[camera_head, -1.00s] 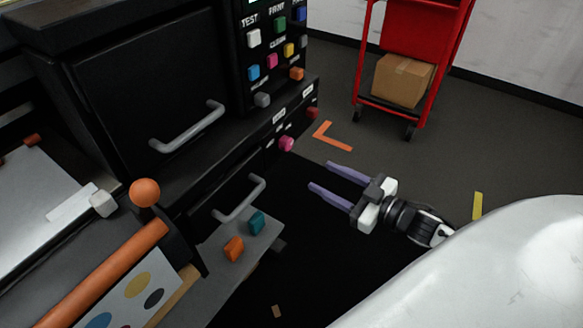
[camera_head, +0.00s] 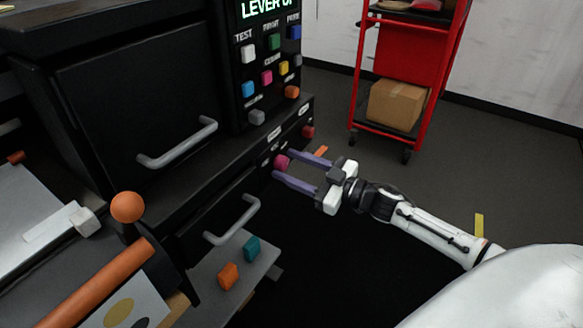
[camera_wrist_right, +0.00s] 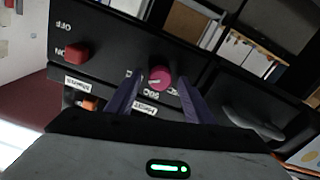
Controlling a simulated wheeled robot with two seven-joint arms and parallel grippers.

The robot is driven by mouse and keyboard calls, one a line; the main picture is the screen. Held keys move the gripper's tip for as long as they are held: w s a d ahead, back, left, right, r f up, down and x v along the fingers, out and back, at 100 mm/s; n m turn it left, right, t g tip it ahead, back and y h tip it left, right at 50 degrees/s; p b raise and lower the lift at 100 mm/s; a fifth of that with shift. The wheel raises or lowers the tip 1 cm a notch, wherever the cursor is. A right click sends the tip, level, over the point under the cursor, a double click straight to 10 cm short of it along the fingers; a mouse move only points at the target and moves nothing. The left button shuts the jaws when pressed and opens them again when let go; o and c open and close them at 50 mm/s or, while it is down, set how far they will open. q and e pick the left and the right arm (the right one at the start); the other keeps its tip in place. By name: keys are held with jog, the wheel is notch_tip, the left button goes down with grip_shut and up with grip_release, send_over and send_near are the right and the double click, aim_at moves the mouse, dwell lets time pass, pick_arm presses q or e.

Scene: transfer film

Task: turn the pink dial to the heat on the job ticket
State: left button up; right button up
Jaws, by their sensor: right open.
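The pink dial (camera_head: 281,162) is on the front of the black machine, low beside the drawer. In the right wrist view the dial (camera_wrist_right: 160,78) shows a pale mark on its face and small labels around it, too blurred to read surely. My right gripper (camera_head: 298,166) is open, its two purple fingers pointing at the dial. In the right wrist view its fingertips (camera_wrist_right: 158,82) stand either side of the dial; I cannot tell whether they touch it. The job ticket is not clearly identifiable. My left gripper is not in view.
A red switch (camera_wrist_right: 76,52) with ON and OFF labels sits beside the dial. A button panel (camera_head: 270,65) with a green display is above. Two drawer handles (camera_head: 180,145) (camera_head: 232,222) stick out. An orange-knobbed lever (camera_head: 127,207) stands at left. A red cart (camera_head: 400,60) stands behind.

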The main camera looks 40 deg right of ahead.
jog(key=shift+w, duration=0.1)
jog(key=c, duration=1.1)
jog(key=shift+o, duration=0.2)
jog(key=shift+n, duration=1.1)
jog(key=n, duration=0.2)
jog(key=shift+n+p, duration=0.3)
jog(key=shift+p, duration=0.1)
jog(key=n, duration=0.3)
jog(key=shift+f, duration=0.1)
jog(key=shift+n+b, duration=0.3)
jog(key=shift+n, duration=1.7)
